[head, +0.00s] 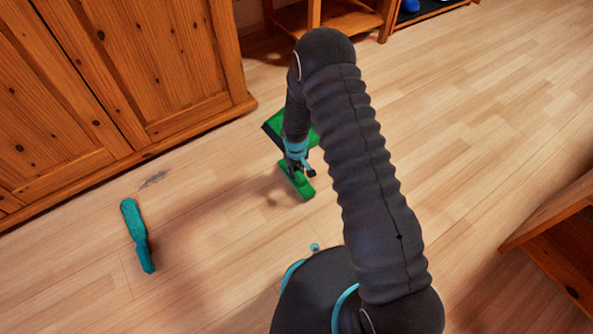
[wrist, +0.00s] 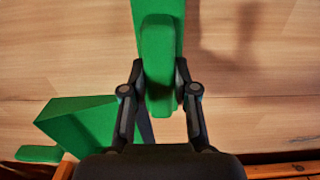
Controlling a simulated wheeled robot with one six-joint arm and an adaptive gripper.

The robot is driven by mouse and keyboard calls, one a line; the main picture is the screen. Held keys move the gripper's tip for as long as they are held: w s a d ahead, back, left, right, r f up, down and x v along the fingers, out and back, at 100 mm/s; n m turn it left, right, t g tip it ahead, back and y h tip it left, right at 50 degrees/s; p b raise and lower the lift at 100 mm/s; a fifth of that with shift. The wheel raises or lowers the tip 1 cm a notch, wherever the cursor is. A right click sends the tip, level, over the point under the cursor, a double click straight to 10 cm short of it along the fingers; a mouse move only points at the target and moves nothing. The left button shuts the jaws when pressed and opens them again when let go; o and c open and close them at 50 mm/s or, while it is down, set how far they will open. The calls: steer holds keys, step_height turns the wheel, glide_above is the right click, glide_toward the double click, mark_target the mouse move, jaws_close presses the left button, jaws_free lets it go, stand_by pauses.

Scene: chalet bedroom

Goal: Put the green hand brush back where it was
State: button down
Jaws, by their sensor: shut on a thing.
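The green hand brush (head: 301,187) is in my gripper (head: 303,171), low over the floor in the head view. In the wrist view the brush (wrist: 157,30) runs from the top edge down between the two fingers of my gripper (wrist: 160,100), which are shut on it. A shadow beside it suggests it is off the floor, but I cannot tell how high. A green dustpan (wrist: 85,122) shows at the lower left of the wrist view. In the head view the dustpan (head: 272,127) is partly hidden behind my arm. Where the brush was before is not shown.
A teal elongated object (head: 137,236) lies on the floor at the left. A wooden cabinet (head: 185,70) stands at the upper left, close to the dustpan. Wooden furniture (head: 560,235) is at the right edge. The wooden floor (head: 480,110) to the right is clear.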

steer(key=shift+f, duration=0.1)
steer(key=shift+f, duration=0.15)
steer(key=c, duration=0.9)
jaws_free()
step_height(320, 180, up, 13)
steer(key=shift+f+p, duration=0.1)
steer(key=shift+p, duration=0.75)
